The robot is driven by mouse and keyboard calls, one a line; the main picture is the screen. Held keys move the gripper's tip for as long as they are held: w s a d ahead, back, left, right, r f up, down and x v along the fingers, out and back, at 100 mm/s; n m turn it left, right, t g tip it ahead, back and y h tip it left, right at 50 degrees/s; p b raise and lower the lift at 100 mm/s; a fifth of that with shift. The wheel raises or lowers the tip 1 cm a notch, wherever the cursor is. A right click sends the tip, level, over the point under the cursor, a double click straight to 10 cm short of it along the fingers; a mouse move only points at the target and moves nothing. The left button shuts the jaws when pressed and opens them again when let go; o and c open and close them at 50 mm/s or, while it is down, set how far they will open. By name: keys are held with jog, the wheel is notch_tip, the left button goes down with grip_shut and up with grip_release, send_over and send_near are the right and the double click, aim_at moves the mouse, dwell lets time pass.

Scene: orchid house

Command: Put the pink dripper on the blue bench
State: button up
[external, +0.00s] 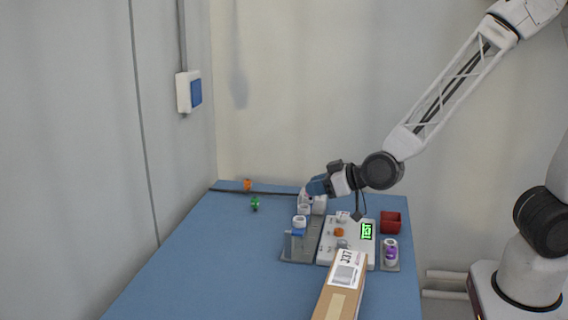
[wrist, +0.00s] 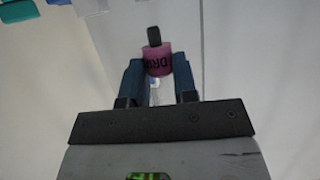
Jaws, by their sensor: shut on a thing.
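My gripper (wrist: 158,78) is shut on the pink dripper (wrist: 157,62), a small pink body with dark lettering and a black top, between its two blue fingers in the wrist view. In the external view my gripper (external: 316,187) is over the far part of the blue bench (external: 190,260), close to some white containers. The dripper is hard to make out there. I cannot tell its exact height above the bench.
A grey rack (external: 298,258), a white device with a green TEST display (external: 367,231), a red box (external: 391,223) and a cardboard box (external: 332,300) crowd the right side. Small orange (external: 248,184) and green (external: 255,204) items stand farther left. The bench's left front is clear.

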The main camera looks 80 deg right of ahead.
aim_at(310, 198)
jog(key=shift+w+f, duration=0.1)
jog(key=shift+w, duration=0.4)
jog(key=shift+w+f, duration=0.2)
jog(key=shift+f, duration=0.35)
jog(key=shift+w+f, duration=0.2)
jog(key=shift+f, duration=0.8)
jog(key=shift+f, duration=0.2)
jog(key=o, duration=0.9)
jog(key=shift+v, duration=3.95)
jog(key=shift+f, duration=0.1)
